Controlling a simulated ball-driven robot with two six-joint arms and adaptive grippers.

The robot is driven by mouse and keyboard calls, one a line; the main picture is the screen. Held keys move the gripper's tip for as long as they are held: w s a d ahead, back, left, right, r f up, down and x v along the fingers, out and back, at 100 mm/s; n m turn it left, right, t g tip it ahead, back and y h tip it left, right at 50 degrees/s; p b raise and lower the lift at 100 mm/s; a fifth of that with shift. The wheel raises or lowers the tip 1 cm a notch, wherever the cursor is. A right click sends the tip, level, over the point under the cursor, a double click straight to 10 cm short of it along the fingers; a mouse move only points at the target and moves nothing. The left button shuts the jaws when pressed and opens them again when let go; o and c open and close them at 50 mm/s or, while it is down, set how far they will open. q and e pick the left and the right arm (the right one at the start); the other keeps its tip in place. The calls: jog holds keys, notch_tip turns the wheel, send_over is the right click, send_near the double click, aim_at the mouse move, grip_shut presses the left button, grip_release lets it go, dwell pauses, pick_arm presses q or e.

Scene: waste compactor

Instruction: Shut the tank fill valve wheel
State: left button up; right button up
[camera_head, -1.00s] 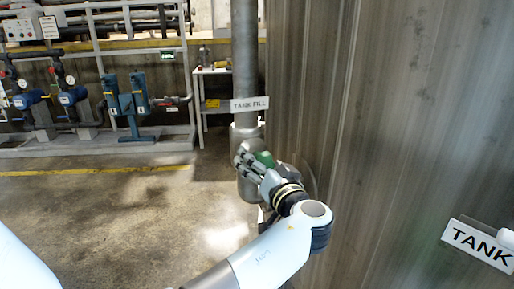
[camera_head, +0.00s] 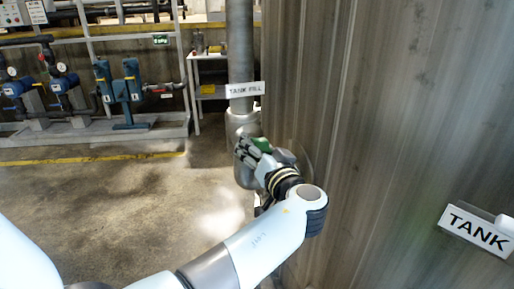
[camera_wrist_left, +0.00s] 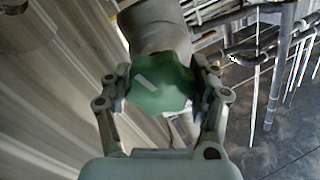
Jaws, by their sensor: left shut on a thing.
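The green tank fill valve wheel (camera_wrist_left: 160,84) sits between the two fingers of my left gripper (camera_wrist_left: 163,90) in the left wrist view. The fingers press on its opposite sides, and a pale mark shows on its face. The grey valve body (camera_wrist_left: 152,25) is right behind it. In the head view only a bit of the green wheel (camera_head: 262,145) shows past my left gripper (camera_head: 250,152). The wheel is on the vertical grey pipe (camera_head: 240,55), below the TANK FILL label (camera_head: 245,90). My right gripper is not in view.
The large ribbed tank wall (camera_head: 400,110) rises close on the right of the valve, with a TANK sign (camera_head: 478,231) on it. Pumps on a skid (camera_head: 95,140) and a small shelf (camera_head: 207,75) stand at the back. The floor (camera_head: 110,215) at left is open.

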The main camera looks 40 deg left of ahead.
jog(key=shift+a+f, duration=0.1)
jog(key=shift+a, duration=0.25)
